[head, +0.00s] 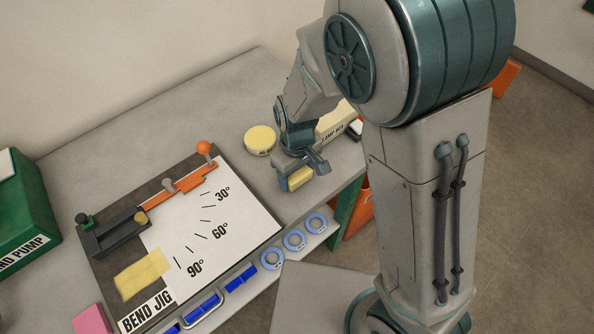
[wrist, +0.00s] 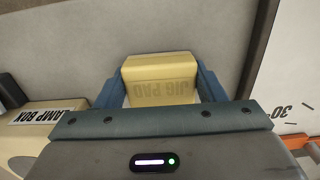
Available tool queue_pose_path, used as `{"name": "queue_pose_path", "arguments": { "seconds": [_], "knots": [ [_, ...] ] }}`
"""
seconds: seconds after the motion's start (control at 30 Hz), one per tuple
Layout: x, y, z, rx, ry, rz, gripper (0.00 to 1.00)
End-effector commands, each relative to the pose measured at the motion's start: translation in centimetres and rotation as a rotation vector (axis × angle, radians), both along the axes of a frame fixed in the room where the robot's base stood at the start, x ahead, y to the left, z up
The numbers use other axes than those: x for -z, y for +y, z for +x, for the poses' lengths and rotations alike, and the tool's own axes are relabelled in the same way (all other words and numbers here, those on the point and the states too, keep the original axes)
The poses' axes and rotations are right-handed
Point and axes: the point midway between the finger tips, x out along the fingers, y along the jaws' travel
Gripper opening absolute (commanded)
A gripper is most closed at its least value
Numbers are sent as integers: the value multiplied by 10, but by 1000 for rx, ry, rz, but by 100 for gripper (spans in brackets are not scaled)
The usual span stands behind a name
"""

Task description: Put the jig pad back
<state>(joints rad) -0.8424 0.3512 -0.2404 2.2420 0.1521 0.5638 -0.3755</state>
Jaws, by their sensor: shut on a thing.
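The jig pad (wrist: 160,77) is a pale yellow block with "JIG PAD" on its face, reading upside down in the wrist view. My gripper (wrist: 160,88) has one blue finger on each side of it and is shut on it. In the head view my gripper (head: 302,174) holds the pad (head: 299,179) over the right part of the bench, near its front edge. Whether the pad touches the bench is hard to tell. The bend jig (head: 265,226), a dark board with a white angle plate, lies to the left. A flat yellow patch (head: 143,273) is at its lower left.
Blue rings (head: 295,240) line the front ledge. A green pump box (head: 25,215) stands far left.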

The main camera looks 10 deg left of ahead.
Motion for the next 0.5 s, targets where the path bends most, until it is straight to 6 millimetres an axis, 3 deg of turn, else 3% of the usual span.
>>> {"name": "queue_pose_path", "arguments": {
  "seconds": [0.43, 0.47, 0.5],
  "knots": [
    [8, 0, 0, -1, -1, 1, 45],
    [7, 0, 0, -1, -1, 1, 72],
    [6, 0, 0, -1, -1, 1, 83]
  ]
}}
